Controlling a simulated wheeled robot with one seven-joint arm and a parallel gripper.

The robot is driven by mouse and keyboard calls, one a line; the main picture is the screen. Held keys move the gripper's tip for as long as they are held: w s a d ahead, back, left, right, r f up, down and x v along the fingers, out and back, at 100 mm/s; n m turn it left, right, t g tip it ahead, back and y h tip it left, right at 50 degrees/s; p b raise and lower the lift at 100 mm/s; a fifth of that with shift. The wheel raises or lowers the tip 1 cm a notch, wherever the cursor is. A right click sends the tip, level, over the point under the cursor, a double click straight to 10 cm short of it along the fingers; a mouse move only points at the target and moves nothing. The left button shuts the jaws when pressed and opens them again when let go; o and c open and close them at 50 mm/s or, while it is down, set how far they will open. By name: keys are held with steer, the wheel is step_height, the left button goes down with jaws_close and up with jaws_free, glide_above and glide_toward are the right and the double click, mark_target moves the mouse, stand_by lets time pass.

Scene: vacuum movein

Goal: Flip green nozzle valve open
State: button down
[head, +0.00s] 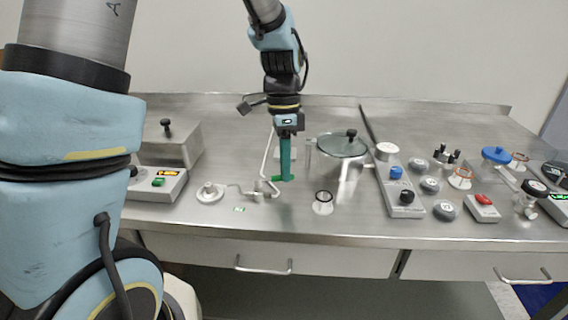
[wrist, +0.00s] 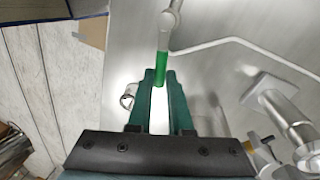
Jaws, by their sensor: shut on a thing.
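The green nozzle valve handle (wrist: 162,64) sits between the tips of my gripper's two teal fingers in the wrist view, and a grey rounded metal end joins it above. My gripper (wrist: 161,78) is shut on this handle; a pale gap shows between the fingers lower down. In the head view my gripper (head: 286,178) points straight down at the bench, with its tips at the bent metal nozzle pipe (head: 267,160). A small piece of the green handle (head: 276,179) shows left of the fingertips; the fingers hide the rest.
A round glass-lidded vessel (head: 341,146) stands close on the right, with a small clear funnel-like cup (head: 323,202) in front. Knobs and switches fill the right of the steel bench (head: 290,222).

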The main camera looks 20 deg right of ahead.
steer(key=m, duration=0.1)
steer(key=s+m, duration=0.1)
steer(key=shift+s+a+m+y+p, duration=0.2)
steer(key=shift+s+m+y+p, duration=0.1)
steer(key=shift+m, duration=0.1)
steer(key=c, duration=0.8)
jaws_free()
steer(key=shift+c, duration=0.2)
steer(key=a+b+v, duration=0.1)
steer(key=v, duration=0.9)
steer(key=shift+d+r, duration=0.4)
steer(key=shift+d, duration=0.1)
